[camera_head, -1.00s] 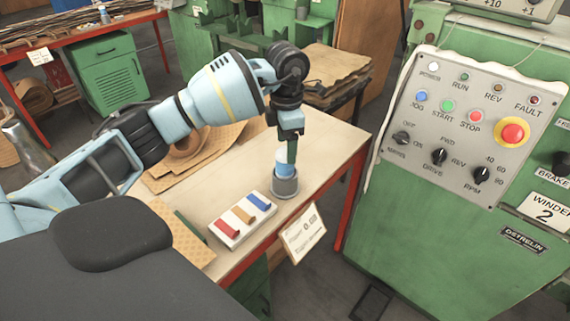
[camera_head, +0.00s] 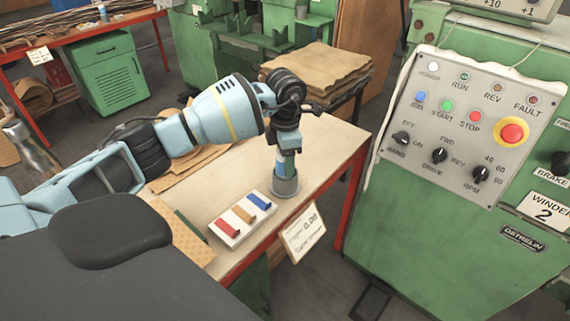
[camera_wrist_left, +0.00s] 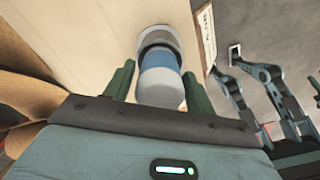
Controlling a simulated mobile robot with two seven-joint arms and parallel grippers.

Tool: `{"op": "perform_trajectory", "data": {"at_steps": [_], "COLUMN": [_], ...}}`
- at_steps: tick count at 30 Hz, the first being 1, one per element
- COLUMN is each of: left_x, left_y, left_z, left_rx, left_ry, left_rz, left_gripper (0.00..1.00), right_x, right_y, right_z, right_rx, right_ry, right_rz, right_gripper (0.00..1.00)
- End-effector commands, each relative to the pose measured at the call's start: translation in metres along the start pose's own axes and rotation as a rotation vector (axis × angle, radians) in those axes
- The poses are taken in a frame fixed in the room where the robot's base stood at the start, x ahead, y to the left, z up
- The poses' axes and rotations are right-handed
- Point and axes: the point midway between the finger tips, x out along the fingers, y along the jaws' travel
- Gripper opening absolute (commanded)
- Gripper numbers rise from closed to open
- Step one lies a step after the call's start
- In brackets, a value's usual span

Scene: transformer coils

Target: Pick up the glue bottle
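The glue bottle (camera_wrist_left: 159,80) has a white top and a blue band. It stands in a grey round holder (camera_head: 284,187) near the front right corner of the table, where its blue band (camera_head: 285,168) shows just above the holder. My left gripper (camera_head: 285,156) points down over the bottle. In the left wrist view, the green fingers of the left gripper (camera_wrist_left: 158,84) are spread on either side of the bottle, with a gap at each side.
A white block with red, tan and blue strips (camera_head: 242,219) lies left of the holder. A hanging tag (camera_head: 304,232) is at the table's front edge. The green winder panel (camera_head: 470,130) stands to the right. Brown sheets (camera_head: 180,165) lie on the table's left.

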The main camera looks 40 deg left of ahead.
Motion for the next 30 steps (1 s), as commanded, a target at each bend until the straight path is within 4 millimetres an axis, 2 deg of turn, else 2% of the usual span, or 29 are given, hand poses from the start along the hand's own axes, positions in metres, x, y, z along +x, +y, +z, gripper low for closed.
{"op": "perform_trajectory", "data": {"at_steps": [1, 7, 9, 17, 20, 30], "left_x": [0.0, 0.0, -0.001, -0.005, -0.017, -0.078], "left_y": [0.0, 0.0, 0.0, 0.0, 0.001, 0.001], "left_z": [0.0, 0.0, 0.0, 0.0, 0.001, 0.001], "left_rx": [0.0, 0.0, 0.0, 0.0, 0.0, 0.0], "left_ry": [0.0, 0.0, -0.001, -0.002, -0.004, -0.003], "left_rz": [0.0, 0.0, 0.0, 0.001, 0.002, 0.002], "left_gripper": [0.49, 0.22, 0.17, 0.17, 0.17, 0.17], "right_x": [0.0, 0.0, 0.0, 0.0, 0.0, 0.001], "right_y": [0.0, 0.0, 0.0, 0.0, 0.0, 0.0], "right_z": [0.0, 0.0, 0.0, 0.0, 0.0, 0.001], "right_rx": [0.0, 0.0, 0.0, -0.001, -0.001, -0.001], "right_ry": [0.0, 0.0, 0.0, 0.0, 0.0, -0.001], "right_rz": [0.0, 0.0, 0.0, 0.0, 0.0, 0.0], "right_gripper": [0.36, 0.36, 0.36, 0.36, 0.36, 0.36]}}
